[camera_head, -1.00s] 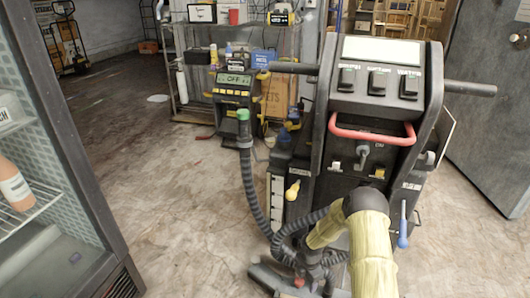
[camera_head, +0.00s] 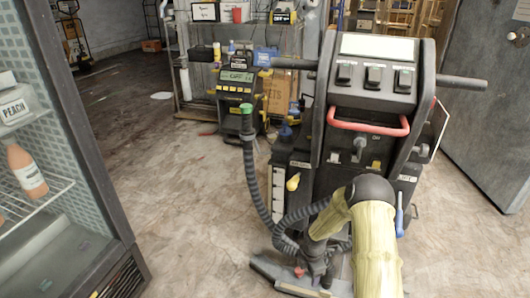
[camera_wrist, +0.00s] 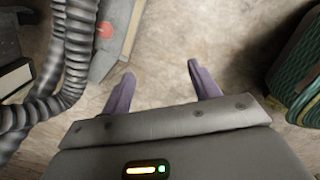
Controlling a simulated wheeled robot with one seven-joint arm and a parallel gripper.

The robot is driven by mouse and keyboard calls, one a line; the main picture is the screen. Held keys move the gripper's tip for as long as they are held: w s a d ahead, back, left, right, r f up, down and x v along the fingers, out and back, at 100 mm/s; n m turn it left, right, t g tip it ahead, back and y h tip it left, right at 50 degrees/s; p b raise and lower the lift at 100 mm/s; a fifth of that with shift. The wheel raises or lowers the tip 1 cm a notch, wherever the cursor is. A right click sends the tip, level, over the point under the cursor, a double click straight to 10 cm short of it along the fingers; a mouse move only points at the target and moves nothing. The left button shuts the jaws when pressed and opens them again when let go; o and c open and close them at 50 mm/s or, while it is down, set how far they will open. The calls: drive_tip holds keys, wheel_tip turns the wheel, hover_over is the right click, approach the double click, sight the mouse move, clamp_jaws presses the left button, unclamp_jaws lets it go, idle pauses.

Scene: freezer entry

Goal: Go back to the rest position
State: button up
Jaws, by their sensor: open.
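My gripper (camera_wrist: 160,88) shows in the wrist view with its two purple fingers spread apart. Nothing is between the fingers; bare floor shows beyond them. The black floor-cleaning machine (camera_head: 375,100) stands just beyond the arm, with a red handle (camera_head: 368,125) and a grey ribbed hose (camera_head: 253,180). The hose also shows at the left of the wrist view (camera_wrist: 78,45).
An open-fronted cooler (camera_head: 95,150) with a bottle (camera_head: 27,170) stands close at the left. A yellow and black unit (camera_head: 238,92) and a cluttered metal shelf (camera_head: 183,60) are at the back. A grey door (camera_head: 490,110) is at the right. Floor (camera_head: 190,190) between cooler and machine is clear.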

drive_tip(key=s+r+m+t+p, duration=0.1)
drive_tip(key=s+r+m, duration=0.35)
drive_tip(key=r, duration=0.65)
drive_tip(key=s+r+m+p, duration=0.1)
drive_tip(key=s+r+m, duration=0.2)
drive_tip(key=r+m, duration=0.55)
drive_tip(key=s+r+m+t+p, duration=0.1)
drive_tip(key=s+r+m+t, duration=0.1)
drive_tip(key=s+r+m, duration=1)
wheel_tip(320, 180, up, 40)
drive_tip(key=s+n+p, duration=0.1)
drive_tip(key=n+p, duration=0.2)
drive_tip(key=p, duration=3.5)
drive_tip(key=shift+s+a+r, duration=0.25)
drive_tip(key=shift+s+a, duration=0.05)
